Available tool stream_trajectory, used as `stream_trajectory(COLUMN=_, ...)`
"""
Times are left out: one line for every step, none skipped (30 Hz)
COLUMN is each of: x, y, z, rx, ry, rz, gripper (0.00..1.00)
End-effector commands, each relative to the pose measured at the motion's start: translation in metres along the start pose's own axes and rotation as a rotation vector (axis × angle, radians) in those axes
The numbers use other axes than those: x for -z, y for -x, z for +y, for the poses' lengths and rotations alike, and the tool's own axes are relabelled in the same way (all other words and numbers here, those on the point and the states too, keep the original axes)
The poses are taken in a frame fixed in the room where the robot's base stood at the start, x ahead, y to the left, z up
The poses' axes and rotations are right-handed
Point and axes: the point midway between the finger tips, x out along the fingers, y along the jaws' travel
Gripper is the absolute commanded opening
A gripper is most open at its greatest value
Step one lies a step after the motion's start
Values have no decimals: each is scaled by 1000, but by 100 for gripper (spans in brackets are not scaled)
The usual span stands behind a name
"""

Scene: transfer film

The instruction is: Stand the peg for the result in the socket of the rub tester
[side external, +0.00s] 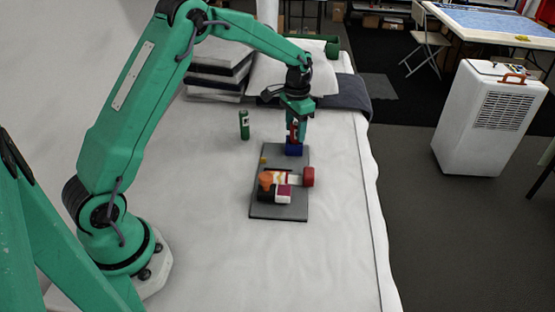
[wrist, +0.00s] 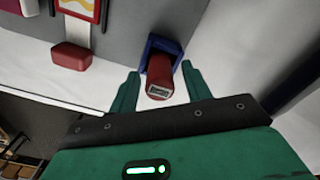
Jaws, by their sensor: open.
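The rub tester's grey base plate (side external: 292,211) lies on the white-covered table. It carries a white and dark block with an orange knob (side external: 265,180). A blue socket (side external: 294,149) sits at the plate's far end; it also shows in the wrist view (wrist: 153,45). A red peg (wrist: 160,74) with a pale label on its end stands in the socket. My gripper (wrist: 160,68) is open, with one green finger on each side of the peg. A green peg (side external: 244,125) with a pale mark stands upright on the table left of the plate.
Stacked dark-and-white slabs (side external: 217,70), a white cushion and a dark cloth (side external: 345,93) lie behind. A green roll (side external: 332,47) is farther back. The front of the table is clear.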

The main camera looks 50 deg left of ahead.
Motion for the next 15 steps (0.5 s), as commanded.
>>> stream_trajectory(x=0, y=5, z=0, rx=1, ry=0, rz=3, gripper=48)
stream_trajectory(x=1, y=7, z=0, rx=1, ry=0, rz=4, gripper=48)
stream_trajectory(x=1, y=12, z=0, rx=1, ry=0, rz=4, gripper=48)
stream_trajectory(x=1, y=15, z=0, rx=1, ry=0, rz=4, gripper=48)
stream_trajectory(x=1, y=19, z=0, rx=1, ry=0, rz=4, gripper=48)
stream_trajectory(x=1, y=24, z=0, rx=2, ry=0, rz=5, gripper=48)
stream_trajectory(x=1, y=29, z=0, rx=2, ry=0, rz=5, gripper=48)
stream_trajectory(x=1, y=33, z=0, rx=2, ry=0, rz=5, gripper=48)
stream_trajectory(x=1, y=40, z=0, rx=2, ry=0, rz=6, gripper=48)
stream_trajectory(x=1, y=44, z=0, rx=2, ry=0, rz=5, gripper=48)
stream_trajectory(x=1, y=49, z=0, rx=2, ry=0, rz=5, gripper=48)
stream_trajectory(x=1, y=56, z=0, rx=2, ry=0, rz=6, gripper=48)
stream_trajectory(x=1, y=62, z=0, rx=2, ry=0, rz=5, gripper=48)
stream_trajectory(x=1, y=66, z=0, rx=2, ry=0, rz=6, gripper=48)
stream_trajectory(x=1, y=73, z=0, rx=1, ry=0, rz=4, gripper=48)
